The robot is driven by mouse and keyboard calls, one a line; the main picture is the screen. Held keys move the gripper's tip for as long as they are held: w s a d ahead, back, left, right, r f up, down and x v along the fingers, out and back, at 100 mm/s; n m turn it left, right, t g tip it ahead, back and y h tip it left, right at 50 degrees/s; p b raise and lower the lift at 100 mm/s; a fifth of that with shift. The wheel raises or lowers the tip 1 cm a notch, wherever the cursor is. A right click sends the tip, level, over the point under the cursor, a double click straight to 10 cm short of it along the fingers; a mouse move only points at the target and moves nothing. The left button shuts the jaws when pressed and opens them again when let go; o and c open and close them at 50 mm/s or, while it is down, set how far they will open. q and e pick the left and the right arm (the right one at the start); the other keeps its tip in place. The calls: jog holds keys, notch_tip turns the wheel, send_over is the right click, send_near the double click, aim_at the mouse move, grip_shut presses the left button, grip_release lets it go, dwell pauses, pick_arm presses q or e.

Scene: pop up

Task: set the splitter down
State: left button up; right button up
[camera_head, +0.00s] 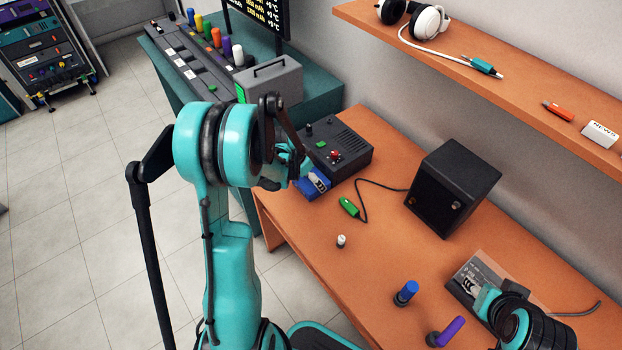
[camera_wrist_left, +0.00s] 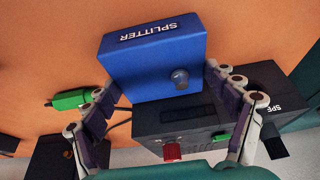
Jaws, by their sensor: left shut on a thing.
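The splitter is a blue box with a white SPLITTER label and a dark knob, large in the left wrist view (camera_wrist_left: 152,60). In the head view it shows as a small blue block (camera_head: 311,186) in front of the dark box at the table's left end. My left gripper (camera_head: 291,170) is shut on it, with a finger on each side in the left wrist view (camera_wrist_left: 162,92). I cannot tell whether its underside touches the orange table (camera_head: 325,270). My right gripper (camera_head: 487,300) is at lower right; its fingers are unclear.
A dark box with a red button (camera_head: 345,148) stands right behind the splitter. A green plug (camera_head: 349,206) on a cable lies nearby, before a black speaker-like box (camera_head: 453,187). A white-topped peg (camera_head: 341,241), blue peg (camera_head: 406,293) and purple peg (camera_head: 446,332) stand nearer. The middle is mostly clear.

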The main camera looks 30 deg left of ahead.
pick_arm(q)
jog(key=o, duration=1.4)
jog(key=shift+f, duration=0.1)
jog(key=shift+c, duration=0.2)
jog(key=shift+s+r, duration=0.1)
jog(key=shift+r, duration=0.35)
jog(key=p+v, duration=0.5)
jog(key=v, duration=0.6)
jog(key=s+d+r+n+t, duration=0.1)
jog(key=s+d+r+n, duration=0.1)
jog(key=s+d+r, duration=0.3)
jog(key=s+d+r+n+t+y, duration=0.1)
jog(key=s+d+r+n+t, duration=0.1)
jog(key=s+d+r, duration=0.4)
jog(key=s+d, duration=0.4)
jog(key=d, duration=0.2)
jog(key=shift+y, duration=0.3)
